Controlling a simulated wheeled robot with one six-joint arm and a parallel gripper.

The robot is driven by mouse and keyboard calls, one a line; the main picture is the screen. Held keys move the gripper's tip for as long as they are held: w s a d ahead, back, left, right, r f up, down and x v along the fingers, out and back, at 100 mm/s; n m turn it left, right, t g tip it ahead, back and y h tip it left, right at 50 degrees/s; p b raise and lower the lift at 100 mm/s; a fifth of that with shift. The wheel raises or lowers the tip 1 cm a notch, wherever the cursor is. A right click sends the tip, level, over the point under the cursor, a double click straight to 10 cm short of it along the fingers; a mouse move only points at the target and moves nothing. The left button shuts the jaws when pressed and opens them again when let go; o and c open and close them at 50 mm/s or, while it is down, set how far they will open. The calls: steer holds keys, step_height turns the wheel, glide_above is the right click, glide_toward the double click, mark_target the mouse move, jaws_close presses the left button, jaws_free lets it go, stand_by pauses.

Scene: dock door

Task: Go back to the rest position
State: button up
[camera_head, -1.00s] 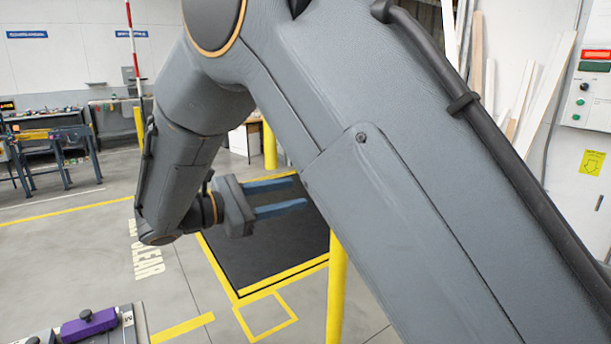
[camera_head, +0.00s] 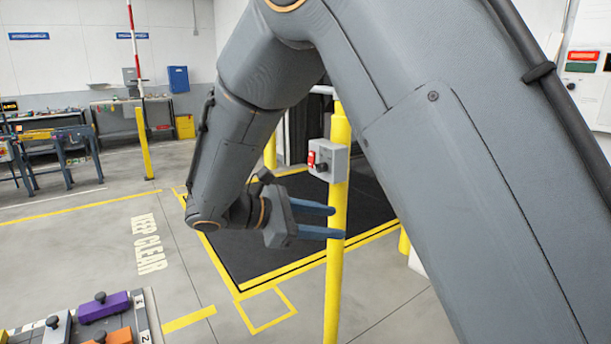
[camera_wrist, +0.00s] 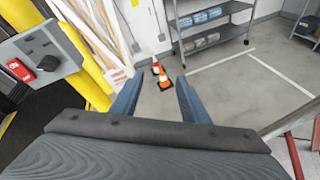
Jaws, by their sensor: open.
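My gripper (camera_head: 330,221) is open and empty in the head view, its two blue fingers pointing right. In this picture the fingers lie next to the yellow post (camera_head: 338,265), below the grey control box (camera_head: 327,160) mounted on it. I cannot tell whether they touch the post. The control box also shows at the left of the wrist view (camera_wrist: 45,58), with a red part and a black knob.
A dark mat (camera_head: 260,255) with yellow edging lies on the floor. A tray at bottom left holds purple (camera_head: 103,308) and orange blocks. The floor by the lettering (camera_head: 148,245) is clear.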

steer(key=s+d+f+m+g+y+b, duration=0.1)
steer(key=s+d+f+m+g+y, duration=0.3)
steer(key=s+d+f+m+y, duration=0.8)
steer(key=s+d+f+m, duration=0.2)
steer(key=s+d+m, duration=0.1)
steer(key=s+m, duration=0.2)
steer(key=shift+f+m+y, duration=0.15)
steer(key=shift+m+y, duration=0.25)
stand_by(1.0)
